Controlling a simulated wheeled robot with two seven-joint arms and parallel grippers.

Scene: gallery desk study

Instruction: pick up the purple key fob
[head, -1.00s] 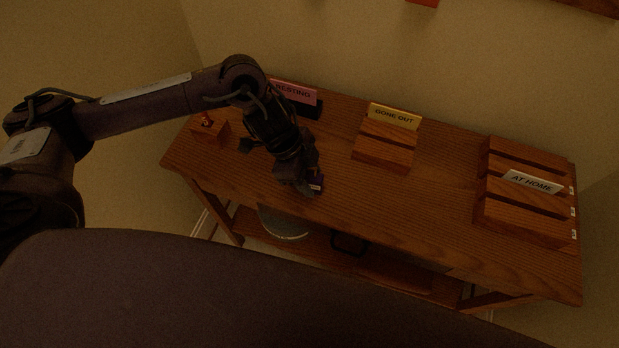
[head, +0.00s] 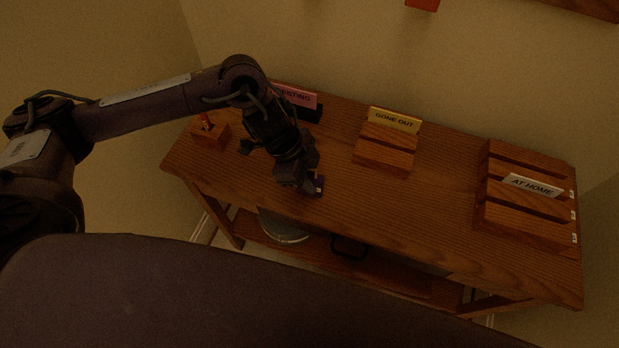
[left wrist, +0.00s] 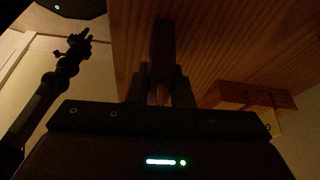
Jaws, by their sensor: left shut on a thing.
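The purple key fob (head: 319,184) is a small dark purple block with a pale mark, near the front edge of the wooden desk. My left gripper (head: 309,184) is at the fob, pointing down, and partly hides it. In the left wrist view the fingers (left wrist: 159,90) are shut on a dark block-like thing, the fob (left wrist: 162,45). I cannot tell whether the fob still touches the desk. A dark arm end at the left of the left wrist view looks like my right gripper (left wrist: 80,42); its jaw state is unclear.
The desk (head: 335,200) carries a pink sign (head: 296,97), a slotted block with a yellow "GONE OUT" sign (head: 394,119), and a larger slotted rack with an "AT HOME" sign (head: 533,186). Desk right of my gripper is clear.

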